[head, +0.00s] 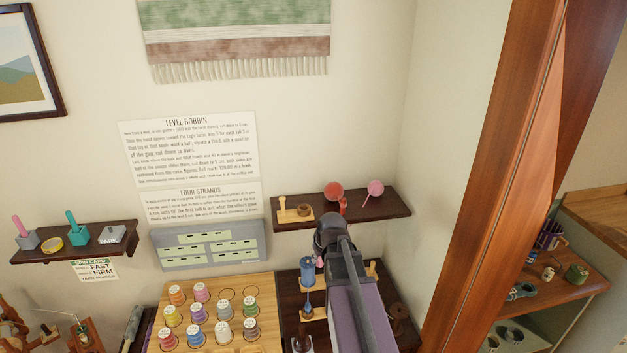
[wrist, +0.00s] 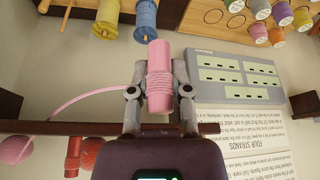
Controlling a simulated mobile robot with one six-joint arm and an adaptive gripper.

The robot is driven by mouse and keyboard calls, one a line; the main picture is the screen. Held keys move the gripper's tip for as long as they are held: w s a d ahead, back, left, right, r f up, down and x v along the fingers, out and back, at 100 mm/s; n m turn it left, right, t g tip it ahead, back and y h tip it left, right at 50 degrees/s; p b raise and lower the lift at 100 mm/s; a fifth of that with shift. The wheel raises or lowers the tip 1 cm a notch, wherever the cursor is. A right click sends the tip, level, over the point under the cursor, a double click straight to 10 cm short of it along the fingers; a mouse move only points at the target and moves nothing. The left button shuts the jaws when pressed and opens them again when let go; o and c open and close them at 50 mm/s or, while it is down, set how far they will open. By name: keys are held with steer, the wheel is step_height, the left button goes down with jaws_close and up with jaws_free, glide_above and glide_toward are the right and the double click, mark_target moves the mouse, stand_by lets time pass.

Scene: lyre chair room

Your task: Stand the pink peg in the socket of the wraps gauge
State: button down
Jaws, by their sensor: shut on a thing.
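My gripper (wrist: 160,95) is shut on a pink peg (wrist: 158,58), a plain cylinder with several turns of pink strand around its middle. A loose pink strand (wrist: 85,103) trails from it to the left. In the head view my arm hides most of the gripper, and only a small pink bit (head: 319,262) shows beside it. I cannot tell for sure which thing is the wraps gauge. A small wooden board (head: 288,216) with an upright pin and a dark ring stands on the right wall shelf. A grey block (head: 28,243) with a tilted pink stick (head: 18,225) stands on the left shelf.
The right shelf (head: 390,206) also holds a red ball (head: 334,192) and a pink ball (head: 375,187). A rack of spools (head: 180,340) is below a grey panel (head: 210,245). A wooden post (head: 490,180) stands at right.

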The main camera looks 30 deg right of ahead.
steer(key=shift+s+r, duration=0.1)
steer(key=shift+s, duration=0.05)
steer(key=shift+d, duration=0.15)
steer(key=w+d+r+p, duration=0.2)
steer(key=w+r+p, duration=1.4)
steer(key=r+p, duration=0.2)
steer(key=shift+d, duration=0.15)
steer(key=shift+w+f+b, duration=0.2)
steer(key=shift+f+b, duration=2.7)
